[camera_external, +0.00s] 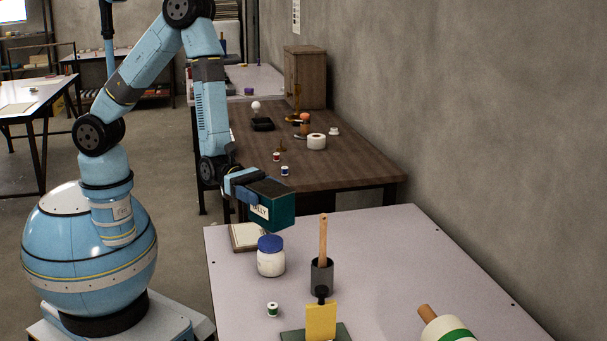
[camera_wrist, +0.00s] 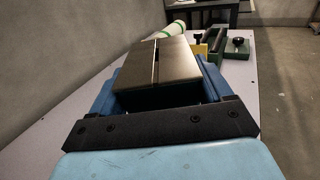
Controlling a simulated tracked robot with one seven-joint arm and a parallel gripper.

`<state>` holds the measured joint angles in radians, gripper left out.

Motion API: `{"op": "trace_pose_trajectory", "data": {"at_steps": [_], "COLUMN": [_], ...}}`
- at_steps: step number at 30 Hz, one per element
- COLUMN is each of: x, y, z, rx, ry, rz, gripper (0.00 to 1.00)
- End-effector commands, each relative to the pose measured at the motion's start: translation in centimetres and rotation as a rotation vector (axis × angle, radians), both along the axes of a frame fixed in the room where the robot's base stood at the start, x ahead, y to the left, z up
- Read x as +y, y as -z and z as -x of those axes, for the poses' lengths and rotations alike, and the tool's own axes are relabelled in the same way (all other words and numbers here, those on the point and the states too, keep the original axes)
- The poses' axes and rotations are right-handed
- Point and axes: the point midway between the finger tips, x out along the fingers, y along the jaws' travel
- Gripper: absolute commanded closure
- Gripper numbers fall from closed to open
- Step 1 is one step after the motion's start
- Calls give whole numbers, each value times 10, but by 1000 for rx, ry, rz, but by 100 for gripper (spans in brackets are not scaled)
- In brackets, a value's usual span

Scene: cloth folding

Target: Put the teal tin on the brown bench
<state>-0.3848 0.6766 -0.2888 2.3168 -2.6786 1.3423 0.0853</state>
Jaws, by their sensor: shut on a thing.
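The brown bench (camera_external: 350,163) is behind the pale table, along the wall. The tin is in front of the bench in the picture and apart from it.
On the pale table (camera_external: 390,240) are a blue-lidded jar (camera_external: 271,258), a notebook (camera_external: 243,237), a dark cup with a wooden handle (camera_external: 322,276) and a green-banded roll (camera_external: 447,328). The bench holds a tape roll (camera_external: 316,142), small spools (camera_external: 285,170) and a cabinet (camera_external: 304,77). Its front right is clear.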

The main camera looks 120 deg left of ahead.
Motion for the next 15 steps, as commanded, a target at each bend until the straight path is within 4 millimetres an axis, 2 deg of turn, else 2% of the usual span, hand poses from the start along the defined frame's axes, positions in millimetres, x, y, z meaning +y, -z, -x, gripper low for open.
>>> {"op": "trace_pose_trajectory", "data": {"at_steps": [4, 8, 15], "x": [9, 39, 131], "y": [-1, -4, -9], "z": [-2, -8, -15], "rx": [-2, -4, -3], "ry": [-7, -27, -77], "rz": [-1, -2, -3], "gripper": [70, 70, 70]}}
